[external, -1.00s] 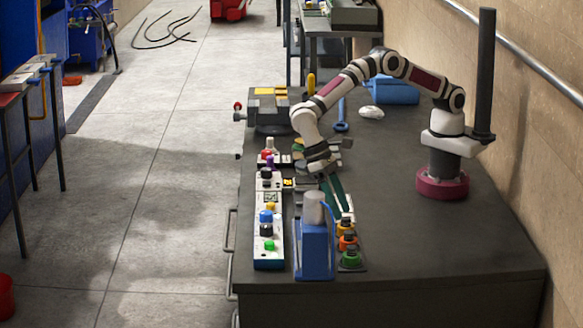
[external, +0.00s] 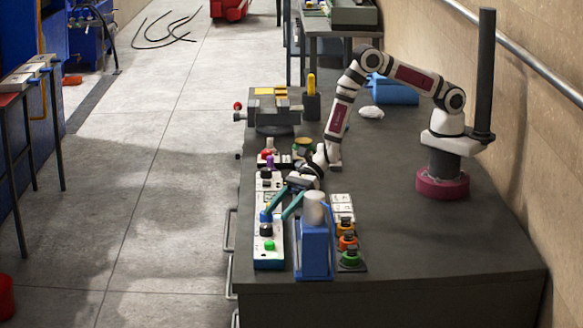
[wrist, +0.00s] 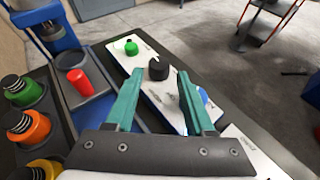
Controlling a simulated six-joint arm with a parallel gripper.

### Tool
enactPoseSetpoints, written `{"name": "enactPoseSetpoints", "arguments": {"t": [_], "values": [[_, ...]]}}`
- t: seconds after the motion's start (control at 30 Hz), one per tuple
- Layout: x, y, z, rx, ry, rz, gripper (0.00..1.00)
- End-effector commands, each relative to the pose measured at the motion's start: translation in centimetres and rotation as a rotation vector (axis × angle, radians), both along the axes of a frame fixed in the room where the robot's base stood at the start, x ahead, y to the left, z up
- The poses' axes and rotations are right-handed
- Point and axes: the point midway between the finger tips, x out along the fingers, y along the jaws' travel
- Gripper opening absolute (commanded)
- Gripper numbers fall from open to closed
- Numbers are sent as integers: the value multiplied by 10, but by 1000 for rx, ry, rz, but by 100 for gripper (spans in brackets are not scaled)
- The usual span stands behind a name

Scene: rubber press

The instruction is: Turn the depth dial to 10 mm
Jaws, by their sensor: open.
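A white control panel (external: 275,262) runs along the front-left edge of the bench, with several coloured knobs. A black knob (external: 266,230) sits on it between a green button (external: 269,245) and a blue knob (external: 265,215). I cannot read which one is the depth dial. My gripper (external: 276,216) is over the panel, teal fingers apart and empty, tilted down. In the wrist view the black knob (wrist: 158,69) shows between the fingertips, beyond them. The green button (wrist: 131,48) is further off, and the blue knob is largely hidden behind the right finger.
A blue press-like stand (external: 314,250) with a pale cylinder stands close right of the panel. A red cylinder (wrist: 76,79) shows in the wrist view.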

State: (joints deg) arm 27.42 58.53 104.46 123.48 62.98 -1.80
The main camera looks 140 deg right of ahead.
Motion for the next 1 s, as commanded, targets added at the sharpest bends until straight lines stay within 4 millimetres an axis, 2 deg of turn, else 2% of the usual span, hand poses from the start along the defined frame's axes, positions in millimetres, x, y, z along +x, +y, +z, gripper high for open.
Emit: {"name": "enactPoseSetpoints", "arguments": {"t": [0.1,0.3,0.5,0.7,1.0], "values": [[22,3,-10,0,0,2,54],[48,6,-20,1,-1,2,54],[57,7,-24,1,-1,0,54],[57,7,-23,1,-1,0,54],[57,7,-23,1,-1,2,0]]}}
